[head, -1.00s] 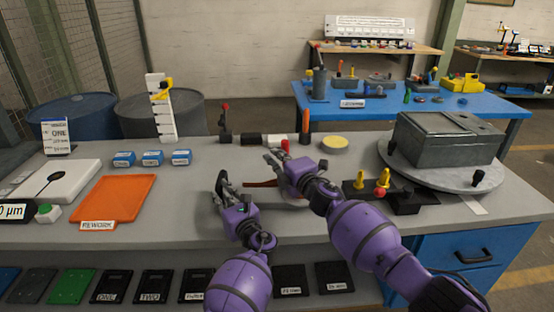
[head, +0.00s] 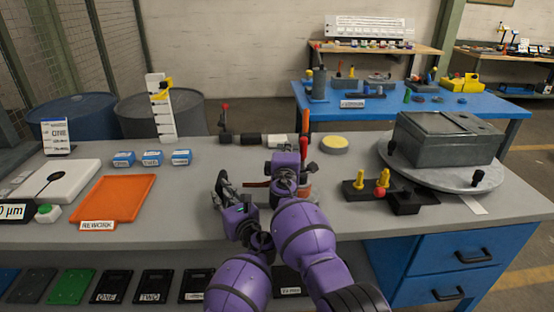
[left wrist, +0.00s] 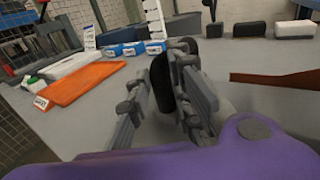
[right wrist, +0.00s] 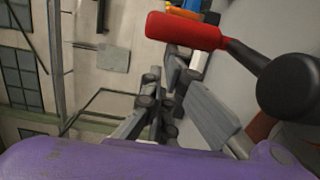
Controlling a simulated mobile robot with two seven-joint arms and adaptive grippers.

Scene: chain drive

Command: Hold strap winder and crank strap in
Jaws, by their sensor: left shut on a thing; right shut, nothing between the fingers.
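The strap winder (head: 306,190) stands near the bench's front edge, mostly hidden behind my right arm. A brown strap (head: 256,184) reaches out to its left; it also shows in the left wrist view (left wrist: 280,79). The crank's red grip (right wrist: 185,31) and black hub (right wrist: 289,86) show in the right wrist view. My right gripper (head: 290,152) is shut and empty beside the red grip, and I cannot tell if they touch.
An orange tray (head: 136,184) and small blue boxes (head: 152,158) lie to the left. A black block with yellow pegs (head: 354,189) stands to the right. A round turntable (head: 400,172) carries a grey box (head: 447,138).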

